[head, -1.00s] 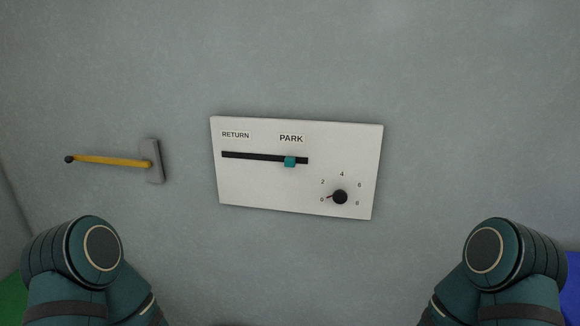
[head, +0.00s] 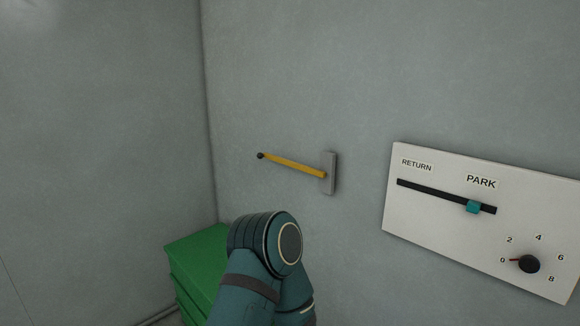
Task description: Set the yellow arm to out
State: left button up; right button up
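The yellow arm (head: 295,166) is a thin yellow bar with a black knob (head: 260,156) at its left end. Its right end joins a grey mount (head: 328,173) on the wall. It points left and slightly upward in the picture. No in or out label shows beside it. A teal link of my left arm stands below it, apart from it. Neither of my grippers is in the head view.
A white panel (head: 400,218) on the wall to the right has a slider (head: 473,207) at the PARK end and a black dial (head: 529,264) near 0. Green stacked boxes (head: 190,258) stand at the lower left, near the wall corner.

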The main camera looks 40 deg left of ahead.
aim_at(311, 170)
jog(key=i+j+z, duration=0.1)
jog(key=j, duration=1.2)
jog(key=i+j+z, duration=0.1)
jog(key=j, duration=1.2)
